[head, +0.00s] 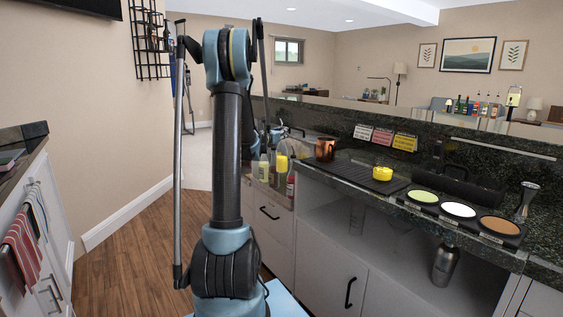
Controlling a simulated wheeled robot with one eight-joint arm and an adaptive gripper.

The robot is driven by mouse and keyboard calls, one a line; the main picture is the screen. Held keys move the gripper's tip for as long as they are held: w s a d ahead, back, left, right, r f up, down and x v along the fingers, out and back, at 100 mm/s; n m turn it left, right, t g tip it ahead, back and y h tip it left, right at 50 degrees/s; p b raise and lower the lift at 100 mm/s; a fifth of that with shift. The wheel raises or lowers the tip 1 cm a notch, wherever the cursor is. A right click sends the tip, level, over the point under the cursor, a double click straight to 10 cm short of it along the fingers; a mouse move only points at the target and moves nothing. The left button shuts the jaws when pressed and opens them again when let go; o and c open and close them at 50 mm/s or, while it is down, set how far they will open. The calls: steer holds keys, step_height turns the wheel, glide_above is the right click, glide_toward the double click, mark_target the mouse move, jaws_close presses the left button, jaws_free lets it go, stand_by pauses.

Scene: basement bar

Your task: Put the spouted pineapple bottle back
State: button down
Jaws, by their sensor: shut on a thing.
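My arm rises through the middle of the head view and hides much of what lies behind it. Part of my gripper (274,134) shows just right of the arm, at the far end of the counter. It is small and partly hidden, and it is shut on a yellow bottle (282,163), which seems to be the spouted pineapple bottle. Its spout cannot be made out. A pale yellow bottle (263,168) stands just left of it, and a bottle with red on it (291,186) is just below, at the counter's front.
The dark counter (345,174) bears a copper mug (325,149), a yellow dish (382,174), a tray of green, white and brown rounds (458,210) and a metal jigger (525,200). A shaker (444,265) stands on the shelf below. The wooden floor (140,255) at left is clear.

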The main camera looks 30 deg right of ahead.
mark_target(283, 154)
step_height(283, 154, down, 11)
steer(key=shift+f, duration=0.2)
stand_by(0.5)
steer(key=c, duration=1.4)
jaws_free()
steer(key=shift+c, duration=0.2)
